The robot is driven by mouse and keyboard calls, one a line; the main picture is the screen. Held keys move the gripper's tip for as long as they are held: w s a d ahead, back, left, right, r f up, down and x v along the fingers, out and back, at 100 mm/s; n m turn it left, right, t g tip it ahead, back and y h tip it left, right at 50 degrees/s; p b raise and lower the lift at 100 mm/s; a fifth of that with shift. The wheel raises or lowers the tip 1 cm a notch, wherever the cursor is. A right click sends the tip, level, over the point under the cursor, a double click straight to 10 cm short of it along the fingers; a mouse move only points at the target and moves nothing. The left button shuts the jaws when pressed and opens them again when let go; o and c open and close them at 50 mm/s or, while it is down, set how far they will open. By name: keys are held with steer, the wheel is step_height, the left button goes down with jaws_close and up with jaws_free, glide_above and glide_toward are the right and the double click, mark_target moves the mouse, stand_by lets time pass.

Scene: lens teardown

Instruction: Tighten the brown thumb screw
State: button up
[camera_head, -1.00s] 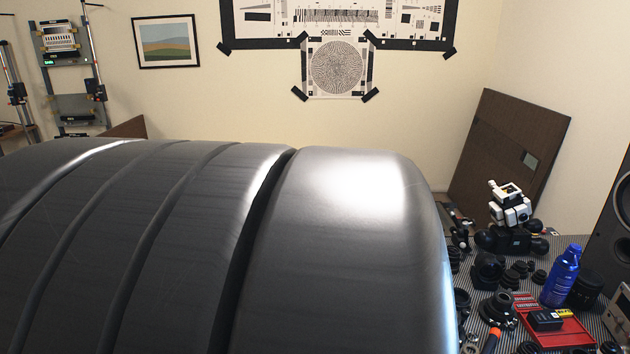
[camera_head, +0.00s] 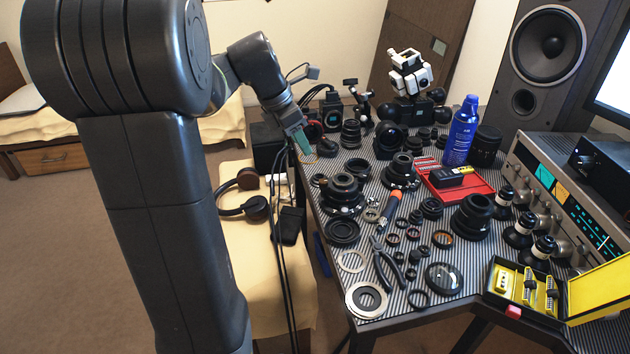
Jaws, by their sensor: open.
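My gripper (camera_head: 303,143), with teal fingers, hangs at the far left edge of the striped table (camera_head: 335,262), close to several dark lens parts. It is open, and I see nothing between its fingers. I cannot pick out the brown thumb screw for certain at this size. A partly taken-apart lens (camera_head: 343,193) lies on the left of the table, below and right of my gripper. Another dark lens assembly (camera_head: 401,171) stands to its right.
Loose rings, pliers (camera_head: 392,266) and an orange-handled screwdriver (camera_head: 391,206) crowd the table front. A red tray (camera_head: 478,190), blue bottle (camera_head: 461,131), receiver (camera_head: 560,205) and yellow case (camera_head: 597,290) fill the right. Headphones (camera_head: 257,208) lie left of the table.

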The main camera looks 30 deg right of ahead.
mark_target(322, 181)
steer(key=b+x, duration=0.2)
steer(key=x, duration=1.1)
steer(key=shift+s+f+b, duration=0.15)
steer(key=shift+b, duration=0.2)
jaws_close()
